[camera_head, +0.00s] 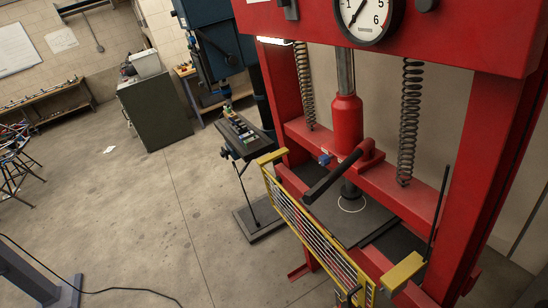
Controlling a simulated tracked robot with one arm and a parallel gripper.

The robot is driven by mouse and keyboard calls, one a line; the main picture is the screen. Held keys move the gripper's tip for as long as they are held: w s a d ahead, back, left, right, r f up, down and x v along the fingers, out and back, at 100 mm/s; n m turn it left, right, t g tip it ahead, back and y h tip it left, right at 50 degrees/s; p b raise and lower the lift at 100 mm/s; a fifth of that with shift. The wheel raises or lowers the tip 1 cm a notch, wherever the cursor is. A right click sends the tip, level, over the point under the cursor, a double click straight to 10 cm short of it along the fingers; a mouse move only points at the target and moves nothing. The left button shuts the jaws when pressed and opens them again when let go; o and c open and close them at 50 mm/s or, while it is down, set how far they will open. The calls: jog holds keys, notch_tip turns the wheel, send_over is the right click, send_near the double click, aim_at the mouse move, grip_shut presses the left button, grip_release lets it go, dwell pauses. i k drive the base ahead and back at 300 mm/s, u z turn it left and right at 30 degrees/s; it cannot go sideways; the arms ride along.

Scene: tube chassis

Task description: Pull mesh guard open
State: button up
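The mesh guard (308,235) is a low panel of wire mesh in a yellow frame on the front of the red press (480,150). It runs slantwise from the middle of the view down to the bottom edge, with a yellow bracket (271,157) at its far end and another yellow bracket (403,271) at its near end. A small dark part (349,295) shows at its lower near end; I cannot tell what it is. My gripper is not in view.
Behind the guard are the press's dark bed (378,222), red ram (346,120) and black lever (332,176). A drill press table (238,134) stands beyond. A grey-green cabinet (155,110) is farther back. Open concrete floor (130,215) lies left, crossed by a black cable (120,291).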

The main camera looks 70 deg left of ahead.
aim_at(361, 288)
jog(key=k, duration=0.6)
jog(key=z, duration=0.65)
jog(key=i, duration=1.55)
jog(key=u, duration=2.8)
jog(key=i, duration=0.55)
